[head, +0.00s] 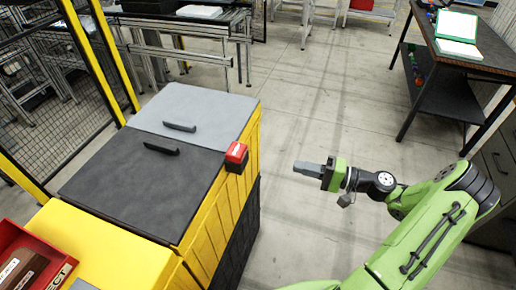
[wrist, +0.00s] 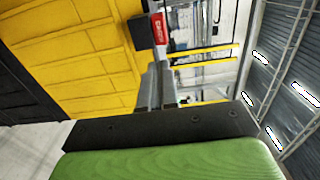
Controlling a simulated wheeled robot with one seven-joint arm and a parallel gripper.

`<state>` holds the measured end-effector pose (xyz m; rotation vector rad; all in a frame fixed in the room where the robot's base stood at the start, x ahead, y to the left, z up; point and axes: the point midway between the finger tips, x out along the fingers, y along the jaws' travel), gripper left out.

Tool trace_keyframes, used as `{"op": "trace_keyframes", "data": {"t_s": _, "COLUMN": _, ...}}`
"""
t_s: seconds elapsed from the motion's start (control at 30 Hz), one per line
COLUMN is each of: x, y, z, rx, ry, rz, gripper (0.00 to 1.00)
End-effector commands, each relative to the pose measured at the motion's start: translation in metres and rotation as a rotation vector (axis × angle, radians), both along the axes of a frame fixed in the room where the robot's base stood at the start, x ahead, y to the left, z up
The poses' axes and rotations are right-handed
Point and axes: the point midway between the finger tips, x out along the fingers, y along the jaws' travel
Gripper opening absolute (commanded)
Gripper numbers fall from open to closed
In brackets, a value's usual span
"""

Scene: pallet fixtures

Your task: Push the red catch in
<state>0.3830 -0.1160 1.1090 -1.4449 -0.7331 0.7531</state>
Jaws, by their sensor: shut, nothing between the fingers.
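The red catch (head: 236,153) is a small red block on a dark mount at the top right edge of the yellow-sided cabinet (head: 206,224). In the wrist view the red catch (wrist: 158,28) shows just beyond my fingertips, with its dark mount (wrist: 140,32) to its left. My gripper (head: 297,167) is shut and empty. In the head view it is to the right of the catch, pointing left, with a clear gap between them. In the wrist view the shut fingers (wrist: 157,70) point up toward the catch and cover part of the space below it.
The cabinet has a grey lid (head: 205,112) and a black lid (head: 120,185), each with a handle. A red bin (head: 30,262) stands at the lower left. A dark table (head: 480,65) is at the upper right. The floor (head: 310,110) around my gripper is open.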

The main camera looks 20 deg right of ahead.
Motion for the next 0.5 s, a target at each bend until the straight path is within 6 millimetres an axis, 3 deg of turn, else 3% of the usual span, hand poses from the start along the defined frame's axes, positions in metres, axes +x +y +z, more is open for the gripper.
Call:
{"op": "trace_keyframes", "data": {"t_s": 0.33, "x": 0.0, "y": -0.002, "z": 0.0, "rx": 0.016, "ry": -0.009, "rz": -0.011, "gripper": 0.0}}
{"op": "trace_keyframes", "data": {"t_s": 0.5, "x": 0.011, "y": 0.014, "z": 0.001, "rx": 0.017, "ry": -0.007, "rz": -0.006, "gripper": 0.0}}
